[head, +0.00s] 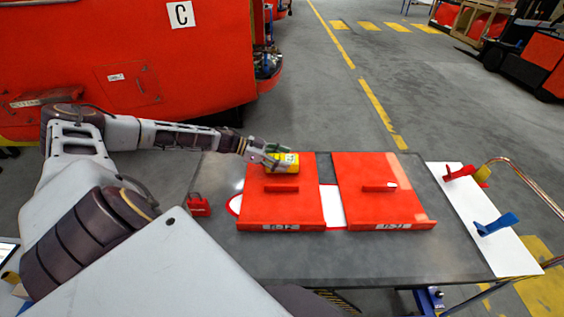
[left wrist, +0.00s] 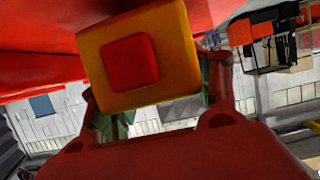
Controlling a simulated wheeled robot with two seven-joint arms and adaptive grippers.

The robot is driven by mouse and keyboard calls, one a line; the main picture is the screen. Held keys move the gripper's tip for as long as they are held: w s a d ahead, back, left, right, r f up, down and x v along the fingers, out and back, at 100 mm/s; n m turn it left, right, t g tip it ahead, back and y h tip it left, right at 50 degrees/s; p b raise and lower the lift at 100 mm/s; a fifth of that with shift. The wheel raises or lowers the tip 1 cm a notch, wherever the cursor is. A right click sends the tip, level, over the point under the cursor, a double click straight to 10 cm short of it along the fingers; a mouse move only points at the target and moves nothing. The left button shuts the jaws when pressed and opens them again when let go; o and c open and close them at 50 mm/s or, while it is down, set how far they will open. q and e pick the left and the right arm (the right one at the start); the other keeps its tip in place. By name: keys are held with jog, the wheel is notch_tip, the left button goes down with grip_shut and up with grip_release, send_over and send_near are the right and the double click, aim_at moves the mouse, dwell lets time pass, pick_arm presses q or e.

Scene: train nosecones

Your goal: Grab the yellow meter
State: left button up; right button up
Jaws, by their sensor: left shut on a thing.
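The yellow meter (head: 286,164) is in the left gripper (head: 276,158), above the far edge of the left red panel in the head view. The gripper's fingers are closed around it. In the left wrist view the meter (left wrist: 107,68) shows as a yellow square face with a red square in the middle, tilted slightly, between the fingers (left wrist: 155,100). I cannot tell whether the meter touches the panel beneath it. The right gripper is not in view.
Two red panels, a left one (head: 276,208) and a right one (head: 376,208), lie on the dark table (head: 350,262). A small red block (head: 199,206) is at left. A white board (head: 510,250) holds red, yellow and blue clamp-like tools at right. A red train body (head: 110,50) stands behind.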

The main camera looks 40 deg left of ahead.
aim_at(282, 158)
pick_arm(q)
jog(key=shift+r+b, duration=0.35)
jog(key=shift+r, duration=4.1)
